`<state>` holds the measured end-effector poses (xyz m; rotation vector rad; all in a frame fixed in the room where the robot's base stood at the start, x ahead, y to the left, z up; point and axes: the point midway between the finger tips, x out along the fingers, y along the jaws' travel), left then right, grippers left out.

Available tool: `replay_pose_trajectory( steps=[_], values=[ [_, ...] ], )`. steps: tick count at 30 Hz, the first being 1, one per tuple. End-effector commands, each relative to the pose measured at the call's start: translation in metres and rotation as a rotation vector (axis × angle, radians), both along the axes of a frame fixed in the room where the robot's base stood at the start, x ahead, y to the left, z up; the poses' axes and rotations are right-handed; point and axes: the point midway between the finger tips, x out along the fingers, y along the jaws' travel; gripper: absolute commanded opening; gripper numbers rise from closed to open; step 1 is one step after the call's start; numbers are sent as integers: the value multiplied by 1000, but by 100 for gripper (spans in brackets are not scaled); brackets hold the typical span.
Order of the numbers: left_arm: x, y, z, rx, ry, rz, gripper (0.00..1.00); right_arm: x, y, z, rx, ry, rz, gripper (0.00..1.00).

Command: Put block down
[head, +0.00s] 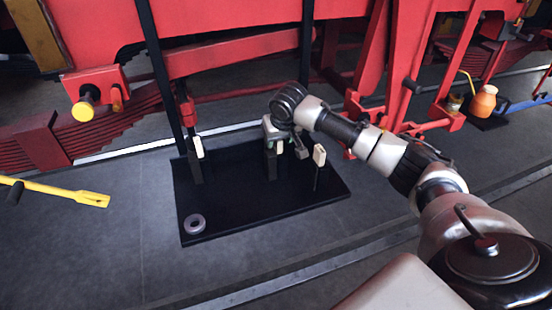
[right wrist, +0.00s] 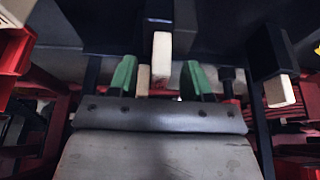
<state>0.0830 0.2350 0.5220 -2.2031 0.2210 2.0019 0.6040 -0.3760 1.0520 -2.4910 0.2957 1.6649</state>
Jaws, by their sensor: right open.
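My right gripper (head: 280,140) is over the black board on the floor. In the right wrist view its green fingertips (right wrist: 159,77) are apart. A cream block (right wrist: 161,55) on a dark upright piece shows between them, with a gap on each side. A smaller pale piece (right wrist: 143,80) shows just beside it. In the head view, a cream block (head: 279,147) is partly hidden by the gripper. Another cream-topped post (head: 319,155) stands to its right and one (head: 198,147) to its left. My left gripper is not in view.
The black board (head: 235,205) has free room at its front. A grey ring (head: 194,223) lies at its front left corner. Red machinery (head: 230,55) stands behind it. A yellow bar tool (head: 55,192) is at the left, an orange can (head: 483,100) at the right.

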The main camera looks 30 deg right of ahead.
Motion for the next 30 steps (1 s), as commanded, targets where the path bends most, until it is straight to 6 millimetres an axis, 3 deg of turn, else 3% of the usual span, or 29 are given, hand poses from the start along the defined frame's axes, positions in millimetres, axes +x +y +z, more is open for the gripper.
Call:
replay_pose_trajectory(
  steps=[6,13,22,30],
  values=[
    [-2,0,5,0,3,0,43,8,-2,-19,0,0,-1,49],
    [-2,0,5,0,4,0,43,8,-2,-20,0,-1,0,47],
    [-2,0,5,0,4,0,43,8,-2,-20,0,-1,0,1],
    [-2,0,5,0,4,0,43,8,-2,-20,0,-1,0,0]
  ],
)
